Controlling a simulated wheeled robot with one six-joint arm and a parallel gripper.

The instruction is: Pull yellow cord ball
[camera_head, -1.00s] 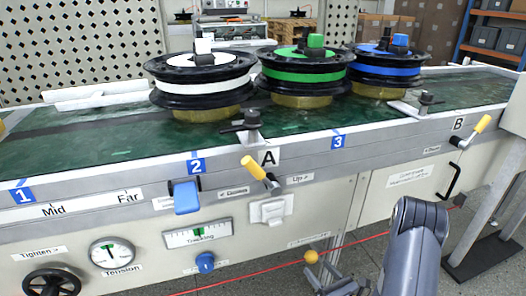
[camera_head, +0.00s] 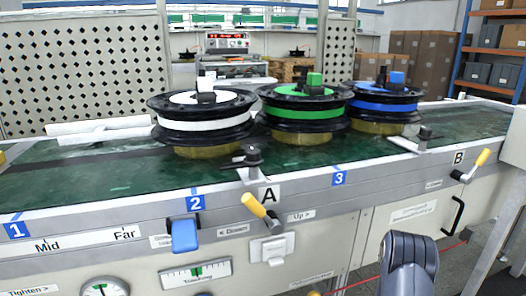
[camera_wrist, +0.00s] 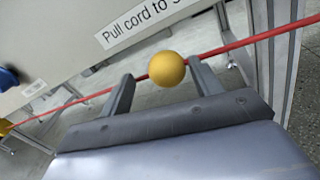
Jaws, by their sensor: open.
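The yellow cord ball (camera_wrist: 166,69) shows in the wrist view on a taut red cord (camera_wrist: 255,38) that runs across the picture. My gripper (camera_wrist: 161,70) is open, with one finger on each side of the ball near the fingertips. A gap shows between the ball and the left finger; the right finger is very close, and I cannot tell if it touches. In the head view only the top of the ball (camera_head: 314,293) shows at the bottom edge, and the gripper is out of the picture.
A label starting "Pull cord to" (camera_wrist: 145,22) is on the panel behind the cord. In the head view, the conveyor (camera_head: 90,185) carries three spools with white, green and blue bands. Yellow-handled cranks (camera_head: 255,206) and a black handle (camera_head: 453,215) stick out from its front.

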